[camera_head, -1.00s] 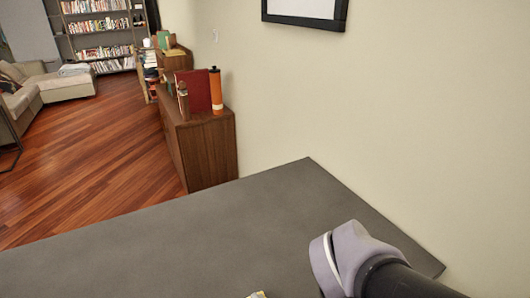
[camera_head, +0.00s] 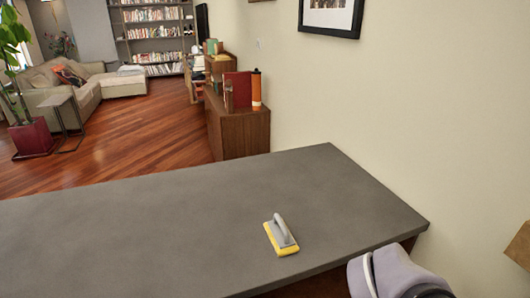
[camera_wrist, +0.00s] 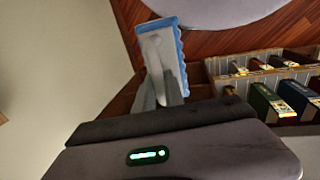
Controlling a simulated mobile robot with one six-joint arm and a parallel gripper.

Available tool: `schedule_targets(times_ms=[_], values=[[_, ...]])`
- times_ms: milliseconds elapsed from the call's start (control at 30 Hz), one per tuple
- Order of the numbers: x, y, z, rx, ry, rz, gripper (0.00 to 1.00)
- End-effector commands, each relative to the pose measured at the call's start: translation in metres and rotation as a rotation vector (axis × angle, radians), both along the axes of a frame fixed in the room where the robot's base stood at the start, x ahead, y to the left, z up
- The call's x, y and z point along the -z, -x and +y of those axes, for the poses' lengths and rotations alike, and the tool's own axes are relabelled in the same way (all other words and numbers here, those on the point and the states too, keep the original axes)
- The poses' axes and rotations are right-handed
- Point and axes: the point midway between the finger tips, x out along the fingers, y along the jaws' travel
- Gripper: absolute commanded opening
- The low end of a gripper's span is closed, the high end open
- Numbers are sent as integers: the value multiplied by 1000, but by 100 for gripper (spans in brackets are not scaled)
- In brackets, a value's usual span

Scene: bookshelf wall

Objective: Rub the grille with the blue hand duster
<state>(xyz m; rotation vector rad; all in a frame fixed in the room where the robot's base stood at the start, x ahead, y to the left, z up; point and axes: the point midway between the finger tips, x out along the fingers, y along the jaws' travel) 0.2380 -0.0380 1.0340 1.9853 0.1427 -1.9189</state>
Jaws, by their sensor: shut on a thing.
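The blue hand duster (camera_wrist: 180,35) shows in the wrist view, with a blue fringed edge and a grey back and handle. My gripper (camera_wrist: 163,95) is shut on its handle and holds it up off any surface I can see. In the head view only a lilac part of my arm shows at the lower right; the gripper and duster are out of that picture. I cannot make out the grille in either view.
A grey tabletop (camera_head: 150,235) carries a yellow-edged hand tool (camera_head: 281,237) with a grey handle; the rest of it is clear. A wooden cabinet (camera_head: 240,133) stands behind it by the wall. In the wrist view, a wooden shelf (camera_wrist: 233,68) holds several books.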

Motion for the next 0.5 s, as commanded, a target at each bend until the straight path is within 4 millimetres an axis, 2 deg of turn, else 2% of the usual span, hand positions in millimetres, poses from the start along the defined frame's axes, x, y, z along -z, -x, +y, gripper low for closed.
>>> schedule_targets(times_ms=[267,500], values=[[5,-28,3,45,0,3,0],[21,-74,10,123,1,5,0]])
